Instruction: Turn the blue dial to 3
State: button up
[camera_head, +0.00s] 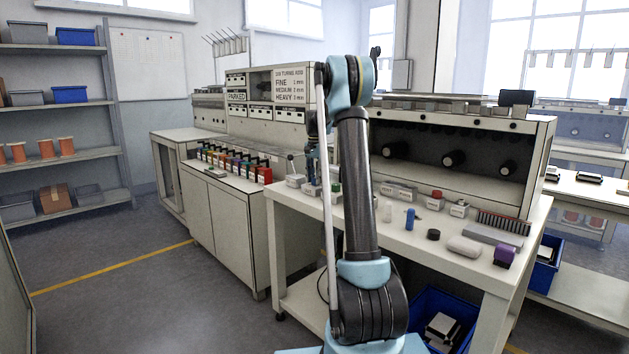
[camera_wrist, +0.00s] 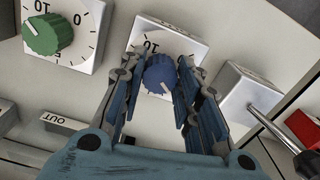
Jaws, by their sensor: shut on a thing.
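The blue dial (camera_wrist: 160,74) sits on a pale square plate (camera_wrist: 172,38) with a printed scale, seen upside down in the wrist view. The figure 10 shows near the plate's far edge. Most other figures are covered by the dial and my fingers. A small pale mark shows on the knob, but I cannot read which number it points to. My gripper (camera_wrist: 161,67) has one finger on each side of the knob and is shut on it. In the head view my gripper (camera_head: 312,160) is partly hidden by my arm, and I cannot make out the blue dial.
A green dial (camera_wrist: 42,36) on its own plate is to the left in the wrist view. A metal box with a lever (camera_wrist: 245,92) stands close on the right, with a red part (camera_wrist: 304,128) beyond. The bench (camera_head: 400,232) holds several small loose items.

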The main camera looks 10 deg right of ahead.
aim_at(315, 178)
jog(key=o, duration=1.1)
jog(key=shift+r, duration=0.1)
notch_tip(315, 178, up, 12)
jog(key=shift+f, duration=0.15)
